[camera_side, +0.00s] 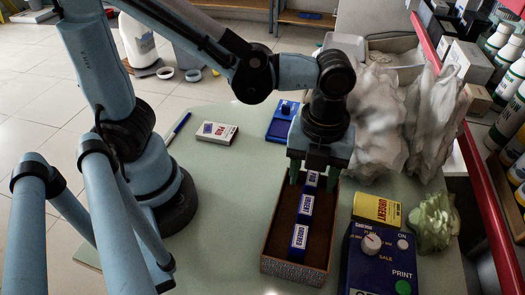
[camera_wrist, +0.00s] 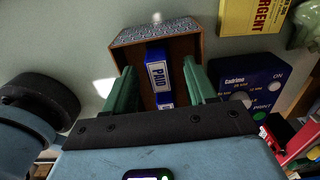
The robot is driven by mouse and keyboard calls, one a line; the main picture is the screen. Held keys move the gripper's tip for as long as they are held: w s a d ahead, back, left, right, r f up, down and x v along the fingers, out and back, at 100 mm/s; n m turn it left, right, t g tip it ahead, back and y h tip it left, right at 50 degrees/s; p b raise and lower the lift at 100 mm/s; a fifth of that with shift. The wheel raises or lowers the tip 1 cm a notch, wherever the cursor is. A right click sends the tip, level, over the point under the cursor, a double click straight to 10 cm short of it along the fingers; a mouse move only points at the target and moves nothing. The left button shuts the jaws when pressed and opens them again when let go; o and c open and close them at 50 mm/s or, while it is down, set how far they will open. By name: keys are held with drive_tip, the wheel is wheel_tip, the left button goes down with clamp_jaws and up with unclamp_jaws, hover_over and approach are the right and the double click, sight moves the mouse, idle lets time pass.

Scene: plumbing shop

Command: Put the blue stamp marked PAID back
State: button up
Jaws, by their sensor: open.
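The blue stamp marked PAID (camera_wrist: 158,76) stands at the far end of the open brown tray (camera_wrist: 193,45), inside its walls. It also shows in the side view (camera_side: 312,179), where its label is too small to read surely. My gripper (camera_wrist: 160,92) is open over the far part of the tray, with one green finger on each side of the stamp. A gap shows between stamp and fingers. In the side view my gripper (camera_side: 312,178) points down into the tray (camera_side: 263,232). A stamp marked URGENT (camera_side: 305,208) and another stamp (camera_side: 299,241) stand nearer in the row.
A dark blue printer box (camera_side: 375,265) and a yellow box (camera_side: 377,209) stand right of the tray. White plastic bags (camera_side: 375,125) and a green bag (camera_side: 433,220) lie behind and right. A white carton (camera_side: 216,132) and blue ink pad (camera_side: 282,121) lie further back.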

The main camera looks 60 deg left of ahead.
sight(313, 178)
wheel_tip(313, 178, up, 9)
drive_tip(key=w+a+f+n+t, duration=0.1)
drive_tip(key=a+n+t, duration=0.2)
drive_tip(key=a+n, duration=0.4)
drive_tip(key=w+a+f+n+t, duration=0.2)
drive_tip(key=a+n, duration=0.6)
drive_tip(key=n, duration=1.2)
drive_tip(key=shift+t, duration=1.1)
